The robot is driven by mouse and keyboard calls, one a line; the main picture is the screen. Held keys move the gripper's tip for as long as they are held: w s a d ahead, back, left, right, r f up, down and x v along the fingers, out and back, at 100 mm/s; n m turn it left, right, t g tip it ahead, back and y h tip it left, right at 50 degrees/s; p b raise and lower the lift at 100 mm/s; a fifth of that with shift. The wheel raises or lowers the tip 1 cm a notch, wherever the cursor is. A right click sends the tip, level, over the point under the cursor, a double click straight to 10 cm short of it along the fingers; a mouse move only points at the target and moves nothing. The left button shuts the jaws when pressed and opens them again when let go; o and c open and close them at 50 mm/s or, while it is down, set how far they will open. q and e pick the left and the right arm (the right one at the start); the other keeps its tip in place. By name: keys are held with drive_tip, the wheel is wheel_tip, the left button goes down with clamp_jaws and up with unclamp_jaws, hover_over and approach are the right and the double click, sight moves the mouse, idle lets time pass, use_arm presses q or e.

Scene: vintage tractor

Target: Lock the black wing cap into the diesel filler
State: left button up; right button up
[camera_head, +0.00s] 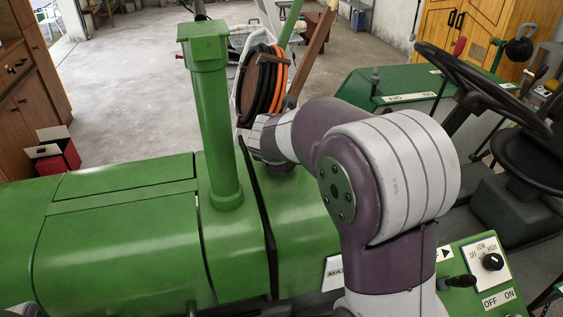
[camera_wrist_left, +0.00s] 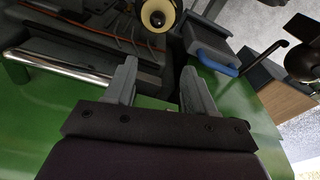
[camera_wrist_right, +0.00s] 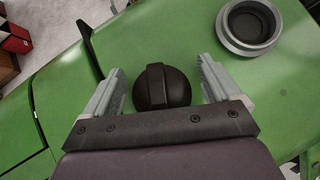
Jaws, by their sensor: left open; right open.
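The black wing cap (camera_wrist_right: 162,88) is a round dark knob with a raised wing across its top. In the right wrist view it sits on the green hood, between the two fingers of my right gripper (camera_wrist_right: 160,68). The fingers are open, with a gap on each side of the cap. The diesel filler (camera_wrist_right: 251,24) is a round grey neck with a dark opening, right of and beyond the right finger. My own right arm hides the filler in the head view. My left gripper (camera_wrist_left: 159,66) is open and empty in the left wrist view.
A green exhaust stack (camera_head: 216,120) rises from the hood left of my right arm. A steering wheel (camera_head: 480,85) and a switch panel (camera_head: 478,268) are at the right. A cream round part (camera_wrist_left: 158,14) and a metal tube (camera_wrist_left: 65,67) show in the left wrist view.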

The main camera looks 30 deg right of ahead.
drive_tip(key=shift+w+f, duration=0.1)
drive_tip(key=shift+w, duration=0.2)
drive_tip(key=c, duration=1)
drive_tip(key=shift+c, duration=0.2)
drive_tip(key=shift+r, duration=0.45)
wheel_tip(320, 180, up, 9)
drive_tip(key=shift+f+p, duration=0.15)
drive_tip(key=shift+p, duration=1)
drive_tip(key=shift+s+r, duration=0.2)
drive_tip(key=shift+r, duration=0.05)
drive_tip(key=shift+w, duration=0.1)
